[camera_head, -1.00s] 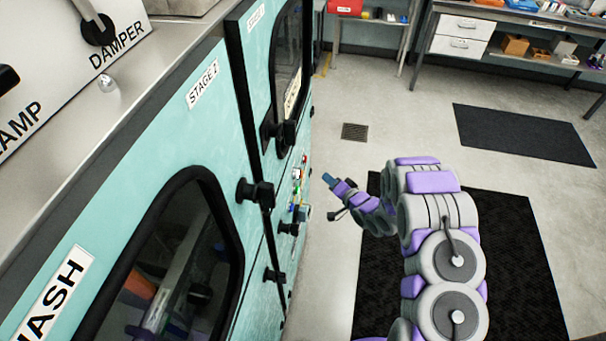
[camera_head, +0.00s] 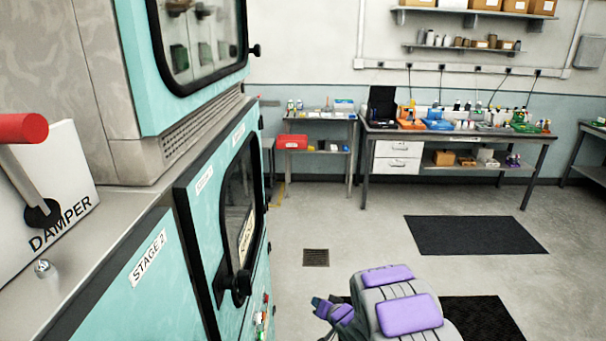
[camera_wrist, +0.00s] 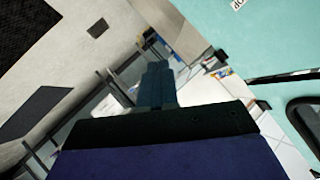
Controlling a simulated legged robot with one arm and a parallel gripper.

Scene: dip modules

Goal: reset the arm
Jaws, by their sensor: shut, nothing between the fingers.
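My arm, with grey links and purple pads, shows at the bottom of the head view, to the right of the teal machine (camera_head: 150,300). My gripper (camera_head: 318,302) points left toward the machine's front, near the lower edge of the picture, and looks clear of it. In the wrist view the fingers of my gripper (camera_wrist: 156,84) are together with nothing between them. Most of the arm is cut off by the lower edge of the head view.
The machine has a door with a window and black knob (camera_head: 238,285), and a red-handled damper lever (camera_head: 25,150). A long workbench (camera_head: 455,135) and a smaller table (camera_head: 322,115) stand along the back wall. Open floor with dark mats (camera_head: 475,235) lies between.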

